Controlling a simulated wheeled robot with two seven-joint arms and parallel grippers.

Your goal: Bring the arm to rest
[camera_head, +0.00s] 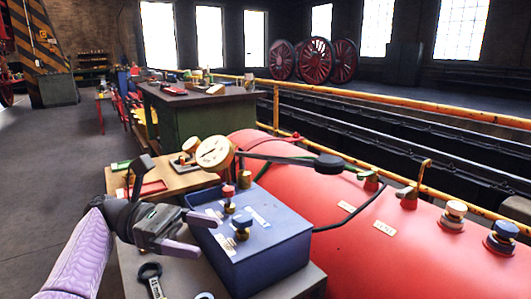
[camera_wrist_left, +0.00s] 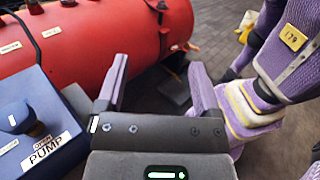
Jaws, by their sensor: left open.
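My left gripper (camera_head: 203,233) comes in from the left in the head view, beside the near left side of the blue box (camera_head: 268,262). Its purple fingers are apart with nothing between them. In the left wrist view the two fingers (camera_wrist_left: 158,90) also stand apart, over dark floor. The blue box (camera_wrist_left: 40,150) shows there at left, with a PUMP label and a dark blue knob (camera_wrist_left: 18,118). My right gripper is not in the head view.
A red boiler tank (camera_head: 400,240) with several brass fittings lies right of the box. A round gauge (camera_head: 214,153) stands behind the box. A wooden table (camera_head: 180,181), a green workbench (camera_head: 215,115) and a yellow rail (camera_head: 400,105) lie beyond. Open floor (camera_head: 50,170) is at left.

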